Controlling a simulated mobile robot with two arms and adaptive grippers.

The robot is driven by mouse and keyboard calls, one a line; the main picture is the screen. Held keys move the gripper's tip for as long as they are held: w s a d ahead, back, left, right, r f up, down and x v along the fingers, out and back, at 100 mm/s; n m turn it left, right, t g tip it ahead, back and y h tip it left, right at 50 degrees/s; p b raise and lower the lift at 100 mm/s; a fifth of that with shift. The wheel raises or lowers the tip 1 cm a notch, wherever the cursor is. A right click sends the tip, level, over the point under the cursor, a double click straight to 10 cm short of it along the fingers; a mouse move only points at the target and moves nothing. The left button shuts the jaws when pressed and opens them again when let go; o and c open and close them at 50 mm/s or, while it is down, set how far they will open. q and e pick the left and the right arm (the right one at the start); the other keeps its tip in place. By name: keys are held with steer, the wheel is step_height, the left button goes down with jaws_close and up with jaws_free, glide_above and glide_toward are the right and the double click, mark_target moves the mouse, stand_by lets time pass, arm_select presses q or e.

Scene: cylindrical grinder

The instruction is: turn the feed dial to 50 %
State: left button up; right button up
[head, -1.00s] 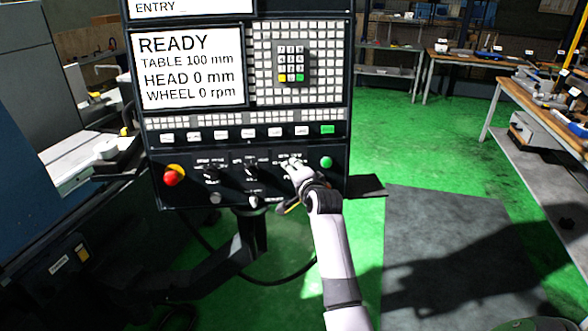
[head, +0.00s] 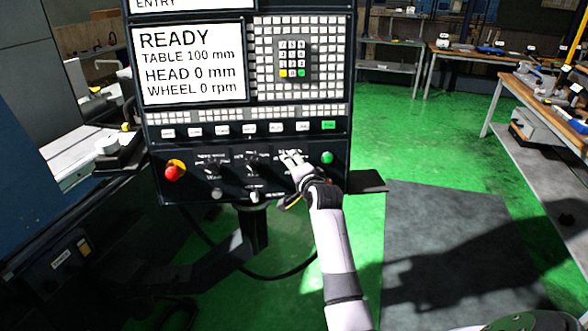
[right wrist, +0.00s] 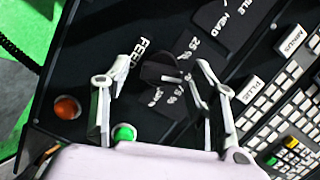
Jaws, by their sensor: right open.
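The feed dial (right wrist: 160,73) is a dark knob on the black control panel, beside the printed word FEED and a number scale in the right wrist view. Its exact setting is too hard to read. My right gripper (right wrist: 163,69) is open, with one finger on either side of the dial; I cannot tell whether either touches it. In the head view my right gripper (head: 291,156) is over the lower right of the panel and largely hides the dial. My left gripper is not in view.
A green button (head: 327,158) sits right of my gripper, and a red emergency button (head: 172,173) at the panel's left. An orange button (right wrist: 67,107) shows in the wrist view. The screen (head: 193,65) reads READY. A black shelf (head: 367,181) juts out at the right.

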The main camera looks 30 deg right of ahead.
steer(key=v, duration=1.2)
stand_by(0.4)
